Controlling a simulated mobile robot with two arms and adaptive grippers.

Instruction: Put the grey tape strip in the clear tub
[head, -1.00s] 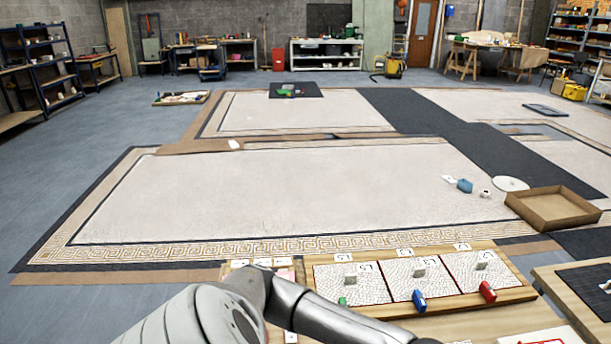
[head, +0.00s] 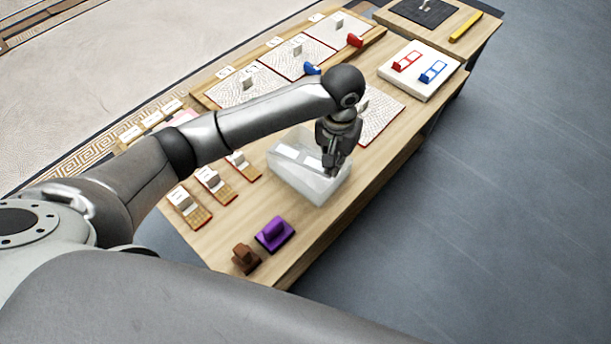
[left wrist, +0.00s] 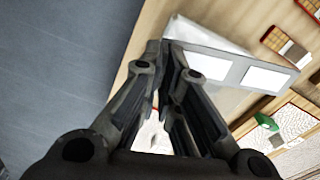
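The clear tub (head: 322,190) is a see-through box on the wooden bench, with pale rectangular panels showing on it. Part of it also shows in the left wrist view (left wrist: 205,90). My left gripper (head: 331,172) points down over the tub's right part in the head view; how far its tips are from the tub is hard to judge. In the left wrist view the fingertips (left wrist: 163,44) are close together. I cannot make out the grey tape strip, and a thin piece between the tips would be hard to see. My right gripper is out of view.
A purple block (head: 274,234) and a brown block (head: 245,259) stand at the bench's near end. Several small sample boards (head: 213,184) lie left of the tub. A white board with red and blue frames (head: 418,72) lies at the upper right. Open floor (head: 480,230) is right of the bench.

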